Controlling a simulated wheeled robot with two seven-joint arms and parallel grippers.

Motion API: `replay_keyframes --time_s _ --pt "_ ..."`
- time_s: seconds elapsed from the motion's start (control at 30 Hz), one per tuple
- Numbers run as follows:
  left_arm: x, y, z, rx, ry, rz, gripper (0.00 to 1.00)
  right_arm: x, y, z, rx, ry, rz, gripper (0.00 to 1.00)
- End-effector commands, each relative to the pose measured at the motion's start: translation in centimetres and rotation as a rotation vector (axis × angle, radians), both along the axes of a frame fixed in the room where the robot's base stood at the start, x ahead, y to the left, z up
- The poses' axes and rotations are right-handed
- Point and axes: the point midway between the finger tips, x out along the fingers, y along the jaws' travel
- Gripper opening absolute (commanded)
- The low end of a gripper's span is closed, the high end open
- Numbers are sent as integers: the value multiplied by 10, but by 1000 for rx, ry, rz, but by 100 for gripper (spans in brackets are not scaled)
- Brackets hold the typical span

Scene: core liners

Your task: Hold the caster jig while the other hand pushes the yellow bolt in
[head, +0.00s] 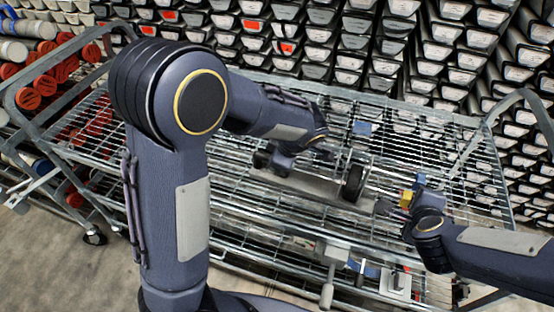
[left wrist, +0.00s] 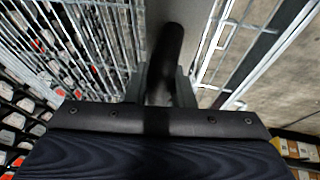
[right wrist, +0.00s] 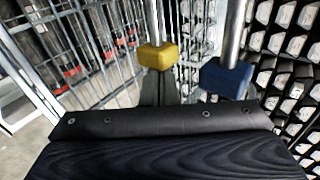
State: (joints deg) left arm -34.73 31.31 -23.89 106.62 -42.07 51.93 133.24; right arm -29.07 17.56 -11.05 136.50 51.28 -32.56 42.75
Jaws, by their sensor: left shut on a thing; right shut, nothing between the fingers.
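The caster jig is a long grey metal plate (head: 318,188) on the wire cart top, with a black wheel (head: 352,183) at its right end. My left gripper (head: 278,163) is shut on a black handle-like bar at the jig's left part; this bar (left wrist: 167,50) stands between the fingers in the left wrist view. The yellow bolt (head: 406,197) is right of the jig; its block-like head and grey shank show in the right wrist view (right wrist: 157,56). My right gripper (right wrist: 160,92) is shut and empty, its tips right at the yellow head; contact is unclear.
A blue bolt head (right wrist: 226,78) is beside the yellow one. The wire cart top (head: 460,185) is largely bare to the right. A lower shelf holds small parts (head: 395,283). Racks of core liners (head: 330,45) close off the back. Red-ended tubes (head: 30,95) lie at left.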

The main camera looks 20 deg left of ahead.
Motion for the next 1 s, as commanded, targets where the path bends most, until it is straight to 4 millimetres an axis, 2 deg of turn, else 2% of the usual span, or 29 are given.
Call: replay_keyframes --time_s 0.6,1.0 --pt "0 -2 0 -2 -1 -3 0 -1 28 0 2 1 10 0" --pt "0 -3 0 -3 -2 -4 0 -1 38 0 1 2 9 0"
